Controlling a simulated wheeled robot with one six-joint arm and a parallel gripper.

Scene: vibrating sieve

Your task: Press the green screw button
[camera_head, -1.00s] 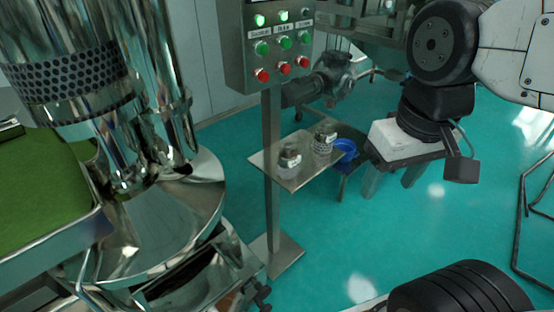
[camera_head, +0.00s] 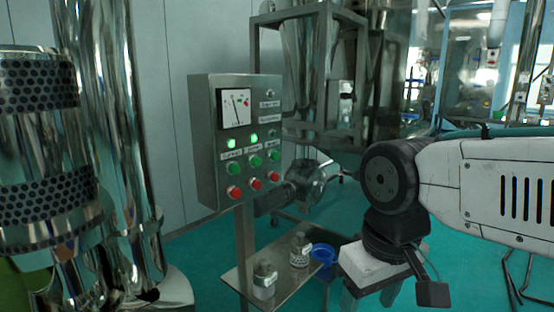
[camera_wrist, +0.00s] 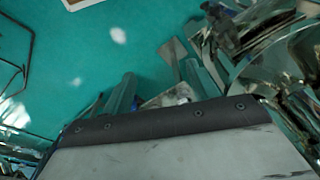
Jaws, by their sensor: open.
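The grey control box (camera_head: 205,150) stands on a post in the middle left of the head view. Its face has a row of green buttons; the left one (camera_head: 234,168), the middle one (camera_head: 256,161) and the right one (camera_head: 274,155) show clearly. The small labels above them are too blurred to tell which reads screw. My gripper (camera_head: 367,302) is open and empty, to the right of the box and lower, pointing down, clear of the buttons. Its two fingers also show apart in the wrist view (camera_wrist: 158,72), over the floor and a small shelf. The box face is not seen there.
Red buttons (camera_head: 256,184) sit below the green ones, and lit green lamps (camera_head: 231,144) above. A shiny steel machine (camera_head: 125,130) fills the left. A motor (camera_head: 300,185) stands behind the box.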

